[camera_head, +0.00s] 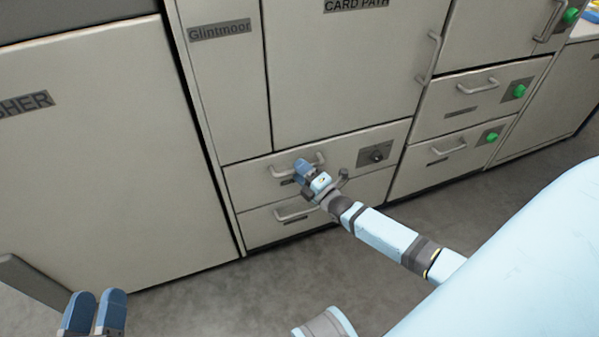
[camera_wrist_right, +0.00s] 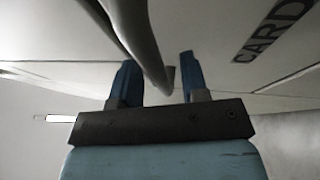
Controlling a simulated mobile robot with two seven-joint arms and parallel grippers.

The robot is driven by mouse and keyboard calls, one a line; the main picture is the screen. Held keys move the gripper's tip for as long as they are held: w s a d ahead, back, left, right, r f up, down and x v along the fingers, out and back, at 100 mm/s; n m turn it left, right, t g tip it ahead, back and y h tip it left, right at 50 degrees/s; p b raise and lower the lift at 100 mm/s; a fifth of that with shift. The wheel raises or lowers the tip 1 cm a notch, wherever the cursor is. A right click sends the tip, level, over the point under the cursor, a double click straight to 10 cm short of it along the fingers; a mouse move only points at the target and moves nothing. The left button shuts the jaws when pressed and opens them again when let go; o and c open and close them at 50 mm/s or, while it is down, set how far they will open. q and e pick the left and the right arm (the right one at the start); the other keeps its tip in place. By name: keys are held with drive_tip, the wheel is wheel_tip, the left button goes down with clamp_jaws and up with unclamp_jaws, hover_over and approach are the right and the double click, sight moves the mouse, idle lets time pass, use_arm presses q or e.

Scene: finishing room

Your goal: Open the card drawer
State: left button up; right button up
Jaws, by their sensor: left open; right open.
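The card drawer (camera_head: 252,178) is the upper of two pale drawers below the cabinet marked CARD PATH. It looks shut, its front flush. Its grey bar handle (camera_head: 315,158) is partly hidden by my right gripper (camera_head: 302,168). In the right wrist view my right gripper (camera_wrist_right: 159,84) is open, with the handle (camera_wrist_right: 142,42) reaching between its two blue fingers. I cannot tell whether they touch. The CARD label (camera_wrist_right: 275,28) shows to the right there. My left gripper (camera_head: 95,312) is open and empty, low at the left above the floor.
A dark knob (camera_head: 376,154) on a grey plate sits right of the handle. A lower drawer (camera_head: 262,228) with its own handle is beneath. More drawers with green knobs (camera_head: 491,137) stand to the right. The grey floor (camera_head: 250,290) before the cabinets is clear.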

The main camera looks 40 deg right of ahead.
use_arm(q)
drive_tip(key=shift+f, duration=0.1)
use_arm(e)
drive_tip(key=shift+w+r, duration=0.1)
drive_tip(key=shift+w, duration=0.2)
